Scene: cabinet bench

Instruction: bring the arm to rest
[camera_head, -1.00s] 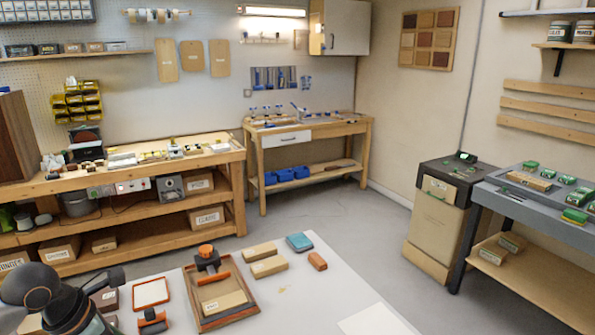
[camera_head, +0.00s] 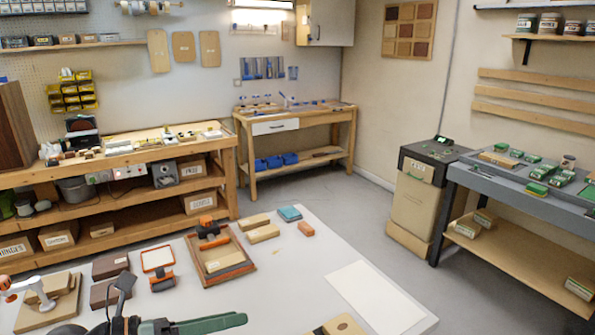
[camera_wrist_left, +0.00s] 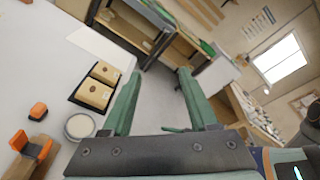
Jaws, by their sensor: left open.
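My left gripper (camera_head: 215,322) shows at the bottom of the head view, with a green finger pointing right, low over the front of the white table (camera_head: 310,285). In the left wrist view the left gripper's two green fingers (camera_wrist_left: 160,75) stand well apart, with nothing between them. Beyond them are floor and furniture. The lower part of the arm is cut off by the bottom edge of the head view. My right gripper is in neither view.
A wooden tray (camera_head: 248,266) with an orange-topped tool, blocks (camera_head: 263,233) and a white sheet (camera_head: 372,293) lie on the table. In the left wrist view, two wooden blocks sit on a dark tray (camera_wrist_left: 77,97) beside a round tin (camera_wrist_left: 80,126), left of the fingers.

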